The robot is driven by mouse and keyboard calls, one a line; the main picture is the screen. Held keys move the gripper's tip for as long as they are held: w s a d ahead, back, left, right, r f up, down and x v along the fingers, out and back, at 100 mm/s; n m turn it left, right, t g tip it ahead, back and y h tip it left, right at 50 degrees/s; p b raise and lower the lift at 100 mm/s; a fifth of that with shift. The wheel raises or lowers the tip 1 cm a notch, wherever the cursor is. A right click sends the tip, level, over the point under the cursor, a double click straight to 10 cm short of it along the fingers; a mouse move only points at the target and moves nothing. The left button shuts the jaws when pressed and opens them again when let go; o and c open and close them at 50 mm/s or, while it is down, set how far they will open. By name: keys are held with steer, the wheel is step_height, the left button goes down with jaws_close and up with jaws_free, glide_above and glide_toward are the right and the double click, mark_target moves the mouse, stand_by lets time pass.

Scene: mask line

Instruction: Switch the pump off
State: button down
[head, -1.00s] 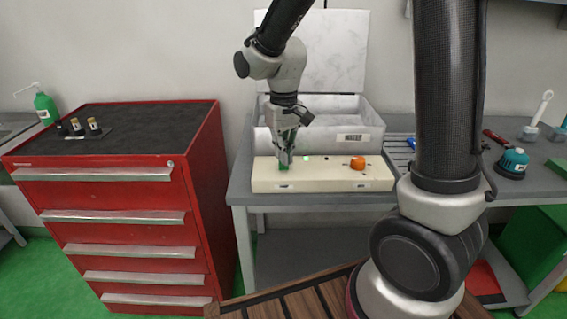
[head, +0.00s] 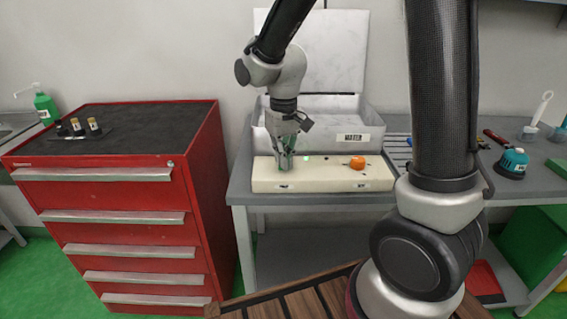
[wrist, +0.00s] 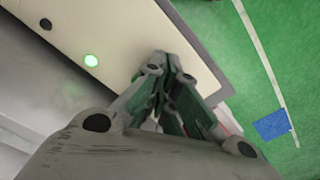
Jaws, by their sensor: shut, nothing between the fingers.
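The cream control box (head: 325,178) stands on the grey bench, with small labels on its front. A lit green lamp (head: 306,158) is on its top, also bright in the wrist view (wrist: 91,60). An orange knob (head: 358,162) is on the right part of the top. My gripper (head: 285,166) points down at the left end of the box top, its fingers closed and empty. In the wrist view the fingertips (wrist: 160,68) are over the box top near its edge. I cannot tell whether they touch it. Any pump switch under them is hidden.
An open pale bin (head: 355,116) with a raised lid stands right behind the box. A red drawer cabinet (head: 115,200) is to the left. A teal-topped item (head: 513,160) and tools lie on the bench at right, beyond my arm.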

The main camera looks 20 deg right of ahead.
steer(key=shift+f, duration=0.35)
steer(key=shift+r, duration=3.55)
steer(key=s, duration=0.1)
steer(key=s+d, duration=0.1)
steer(key=s, duration=0.1)
steer(key=shift+s+d+f+n+g, duration=0.15)
steer(key=shift+d+f+n+g, duration=0.15)
steer(key=shift+f+n, duration=0.1)
steer(key=s+d+r+m+t, duration=0.1)
steer(key=s+d+r+t, duration=0.1)
steer(key=s+d+r, duration=0.3)
steer(key=s+d+r+m+t, duration=0.2)
steer(key=s+d+r+t, duration=0.1)
steer(key=s+d, duration=0.5)
steer(key=s+r, duration=0.1)
steer(key=s, duration=0.1)
steer(key=shift+s+d+r, duration=0.15)
steer(key=shift+s+r, duration=0.2)
